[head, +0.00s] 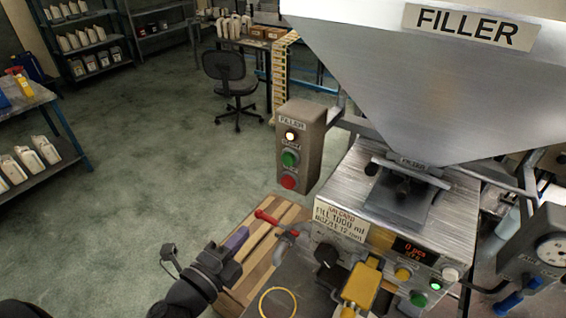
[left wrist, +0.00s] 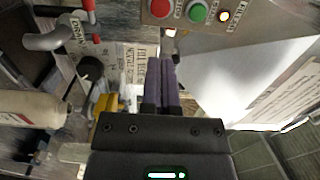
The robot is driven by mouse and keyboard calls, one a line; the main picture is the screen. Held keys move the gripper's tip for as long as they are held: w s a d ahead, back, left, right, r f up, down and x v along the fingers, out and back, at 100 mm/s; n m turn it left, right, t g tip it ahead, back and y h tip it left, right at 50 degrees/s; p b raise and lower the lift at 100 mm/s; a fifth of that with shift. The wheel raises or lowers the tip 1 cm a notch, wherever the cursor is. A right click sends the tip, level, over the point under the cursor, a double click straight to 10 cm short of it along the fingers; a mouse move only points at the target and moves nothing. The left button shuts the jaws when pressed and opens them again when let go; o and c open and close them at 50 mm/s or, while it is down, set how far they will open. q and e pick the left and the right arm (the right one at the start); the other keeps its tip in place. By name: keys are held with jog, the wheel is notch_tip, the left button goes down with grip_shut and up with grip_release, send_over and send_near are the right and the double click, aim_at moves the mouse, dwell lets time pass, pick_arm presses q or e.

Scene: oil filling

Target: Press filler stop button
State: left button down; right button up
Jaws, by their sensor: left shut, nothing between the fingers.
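The filler control box (head: 318,135) hangs on the left of the filler hopper. It carries a lit lamp (head: 290,137) on top, a green button (head: 290,158) in the middle and a red button (head: 288,181), the stop button, at the bottom. My left gripper (head: 240,236) is shut and empty, below and left of the box, apart from it. In the left wrist view its closed fingers (left wrist: 161,84) point up toward the box. There the red button (left wrist: 160,8) is at the top edge, beside the green button (left wrist: 197,12). My right gripper is not in view.
The large grey hopper (head: 430,85) fills the upper right. A red-handled valve (head: 268,217) stands close to the right of my left gripper. The filler panel (head: 400,225) has a yellow part (head: 362,284) in front. A wooden pallet (head: 258,255) lies below; open floor is at left.

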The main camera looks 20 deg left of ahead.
aim_at(287, 185)
pick_arm(q)
jog(key=w, duration=0.4)
jog(key=w+d+p, duration=0.1)
jog(key=w, duration=0.7)
jog(key=shift+w+d, duration=0.15)
jog(key=shift+d, duration=0.2)
jog(key=shift+w+d, duration=0.1)
jog(key=shift+w, duration=0.4)
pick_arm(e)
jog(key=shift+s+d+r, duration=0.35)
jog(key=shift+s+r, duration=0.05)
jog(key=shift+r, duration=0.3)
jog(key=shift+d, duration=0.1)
